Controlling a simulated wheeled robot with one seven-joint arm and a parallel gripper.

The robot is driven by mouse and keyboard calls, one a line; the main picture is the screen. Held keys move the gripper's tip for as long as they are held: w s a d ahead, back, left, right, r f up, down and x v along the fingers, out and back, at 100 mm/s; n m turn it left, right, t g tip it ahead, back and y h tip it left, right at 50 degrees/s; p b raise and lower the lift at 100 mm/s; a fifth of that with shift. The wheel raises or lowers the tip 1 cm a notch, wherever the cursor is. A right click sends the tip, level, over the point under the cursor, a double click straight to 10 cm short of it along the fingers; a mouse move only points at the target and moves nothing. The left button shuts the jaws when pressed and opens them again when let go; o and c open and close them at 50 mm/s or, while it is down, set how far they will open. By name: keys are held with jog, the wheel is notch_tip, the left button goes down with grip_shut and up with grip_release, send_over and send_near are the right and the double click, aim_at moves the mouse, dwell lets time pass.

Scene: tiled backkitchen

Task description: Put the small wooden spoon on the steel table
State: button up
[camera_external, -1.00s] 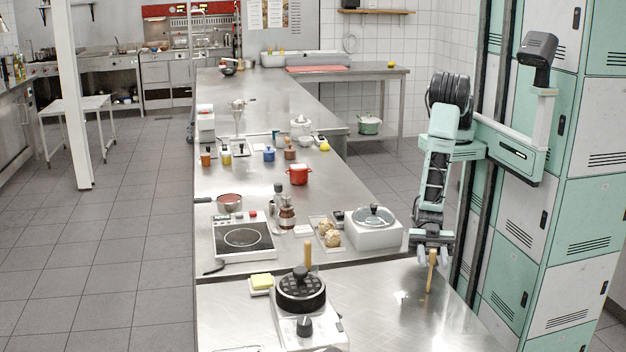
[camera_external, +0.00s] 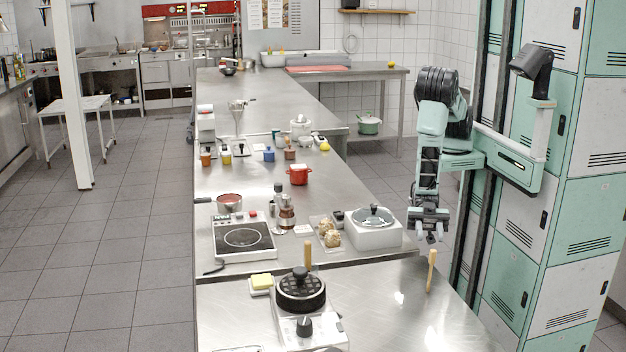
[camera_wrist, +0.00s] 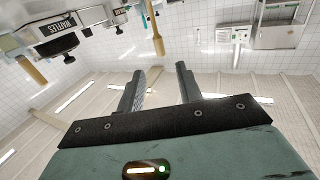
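The small wooden spoon (camera_external: 431,270) stands nearly upright on the right part of the near steel table (camera_external: 375,315). It also shows in the wrist view as a light wooden stick (camera_wrist: 156,36). My gripper (camera_external: 430,236) is above the table's right edge, just above and beside the spoon's top, apart from it. In the wrist view my gripper's two fingers (camera_wrist: 160,84) are spread with nothing between them. The spoon's lower end is too small to make out.
A white lidded cooker (camera_external: 372,228) stands behind. The table around the spoon is clear. Lockers (camera_external: 570,210) rise at right.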

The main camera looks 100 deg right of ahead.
jog(key=w+d+r+m+g+h, duration=0.1)
jog(key=w+d+r+m+h, duration=0.25)
jog(key=d+h, duration=0.5)
jog(key=s+d+r+m+g+h, duration=0.1)
jog(key=s+d+r+g+h, duration=0.2)
jog(key=s+d, duration=0.5)
jog(key=s+d+r+m+g+h, duration=0.1)
jog(key=s+d+r+g+h, duration=0.2)
jog(key=s+d, duration=0.4)
jog(key=shift+s+d+r+h, duration=0.35)
jog(key=shift+r+h, duration=0.2)
jog(key=shift+h, duration=0.2)
